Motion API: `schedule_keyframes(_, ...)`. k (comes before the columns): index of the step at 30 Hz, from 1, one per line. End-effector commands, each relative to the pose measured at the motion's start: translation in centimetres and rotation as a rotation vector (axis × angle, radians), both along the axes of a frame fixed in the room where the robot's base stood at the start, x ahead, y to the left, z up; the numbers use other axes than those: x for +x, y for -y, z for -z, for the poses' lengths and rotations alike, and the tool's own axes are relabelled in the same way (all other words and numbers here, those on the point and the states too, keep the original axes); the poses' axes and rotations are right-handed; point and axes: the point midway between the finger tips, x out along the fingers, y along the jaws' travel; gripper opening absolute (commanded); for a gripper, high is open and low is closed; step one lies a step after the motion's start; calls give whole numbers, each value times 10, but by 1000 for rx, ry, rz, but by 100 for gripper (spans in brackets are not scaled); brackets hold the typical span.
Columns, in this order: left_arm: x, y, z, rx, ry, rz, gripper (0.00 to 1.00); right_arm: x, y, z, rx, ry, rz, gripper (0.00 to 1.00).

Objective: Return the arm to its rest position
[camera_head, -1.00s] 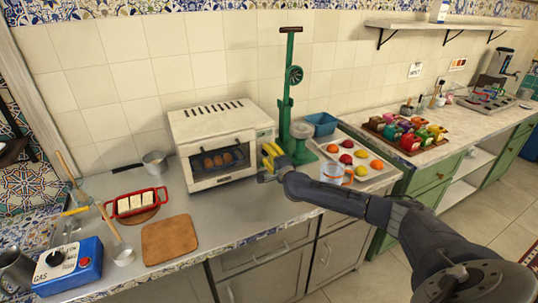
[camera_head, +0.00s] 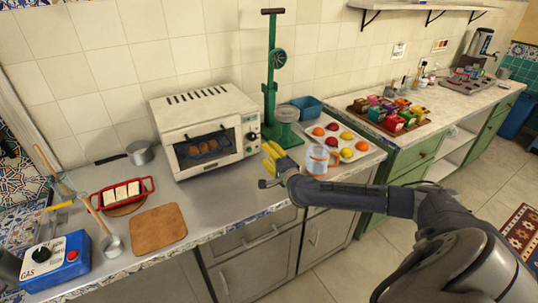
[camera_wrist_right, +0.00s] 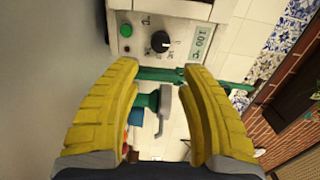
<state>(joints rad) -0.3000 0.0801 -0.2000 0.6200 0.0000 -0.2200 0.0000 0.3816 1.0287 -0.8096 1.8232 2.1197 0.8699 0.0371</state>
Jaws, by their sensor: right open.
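My right gripper (camera_head: 270,158), with yellow fingers, is open and empty in front of the right side of the white toaster oven (camera_head: 203,105). In the right wrist view its two yellow fingers (camera_wrist_right: 156,100) stand wide apart with nothing between them. Beyond them that view shows the oven's control panel (camera_wrist_right: 165,40) with a black knob, a green button and a display. My right arm comes in from the lower right over the counter's front edge. My left gripper is not in view.
A green press (camera_head: 273,75) stands right of the oven. A glass cup (camera_head: 318,160) and a tray of fruit (camera_head: 368,154) are near my right gripper. At the left are a red dish (camera_head: 128,193), a wooden board (camera_head: 158,228), a ladle (camera_head: 112,245) and a blue gas box (camera_head: 60,262).

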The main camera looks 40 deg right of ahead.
Motion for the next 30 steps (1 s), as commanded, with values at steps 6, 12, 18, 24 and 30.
schedule_keyframes(6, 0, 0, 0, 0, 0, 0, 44, -6, 0, 0, -1, 0, 0, 42)
schedule_keyframes(12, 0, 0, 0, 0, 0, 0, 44, -6, 0, 0, -1, 1, 0, 42)
schedule_keyframes(18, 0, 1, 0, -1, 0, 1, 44, -6, -2, 0, -2, 1, -3, 42)
schedule_keyframes(24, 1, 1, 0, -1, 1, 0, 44, -13, -48, 1, -62, 34, -119, 42)
schedule_keyframes(30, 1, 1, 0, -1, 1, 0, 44, -50, -160, 2, -251, 139, -396, 42)
